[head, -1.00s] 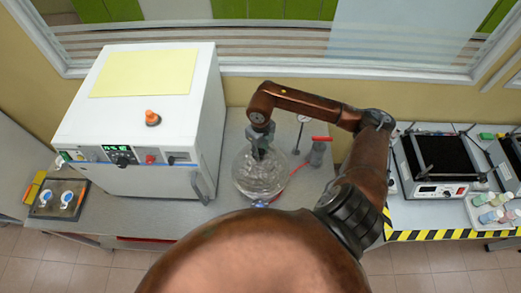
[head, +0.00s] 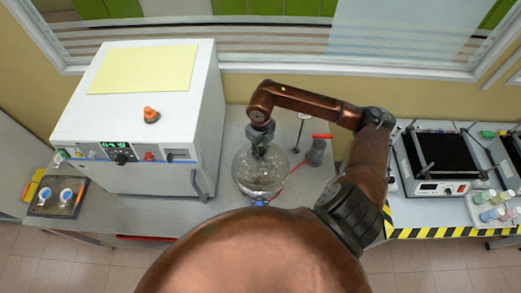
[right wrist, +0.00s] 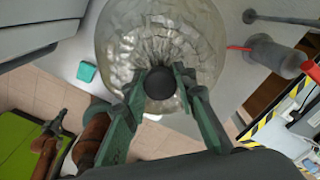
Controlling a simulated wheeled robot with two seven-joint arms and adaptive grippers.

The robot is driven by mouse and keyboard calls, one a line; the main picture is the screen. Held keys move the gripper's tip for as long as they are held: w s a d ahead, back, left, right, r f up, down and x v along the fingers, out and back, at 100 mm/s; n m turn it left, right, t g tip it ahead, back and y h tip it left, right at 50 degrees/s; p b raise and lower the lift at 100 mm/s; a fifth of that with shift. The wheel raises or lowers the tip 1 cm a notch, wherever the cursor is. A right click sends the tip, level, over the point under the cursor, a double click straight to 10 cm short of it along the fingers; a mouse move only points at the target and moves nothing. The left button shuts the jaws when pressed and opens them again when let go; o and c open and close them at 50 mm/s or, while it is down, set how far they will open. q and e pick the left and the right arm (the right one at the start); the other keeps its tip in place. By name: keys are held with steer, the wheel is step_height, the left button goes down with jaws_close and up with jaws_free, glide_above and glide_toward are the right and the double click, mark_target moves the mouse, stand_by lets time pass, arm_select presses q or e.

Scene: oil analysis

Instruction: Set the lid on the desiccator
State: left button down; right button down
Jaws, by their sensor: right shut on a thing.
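My right gripper (head: 260,148) is shut on the dark round knob (right wrist: 158,83) of the clear glass lid (right wrist: 160,35). In the right wrist view one finger lies on each side of the knob. In the head view the lid is above the clear glass desiccator (head: 260,187), on the grey bench right of the white oven. The two glass outlines overlap, so I cannot tell whether the lid touches the rim all round. The gripper hides part of the lid's top. My left gripper does not show in the head view.
The white oven (head: 140,125) stands close on the left, with its door handle (head: 199,185) near the desiccator. A grey stand with a red handle (head: 322,136) and a thin gauge post (head: 299,133) stand to the right. A hot plate (head: 440,165) sits farther right.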

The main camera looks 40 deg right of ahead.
steer(key=c, duration=1.5)
jaws_free()
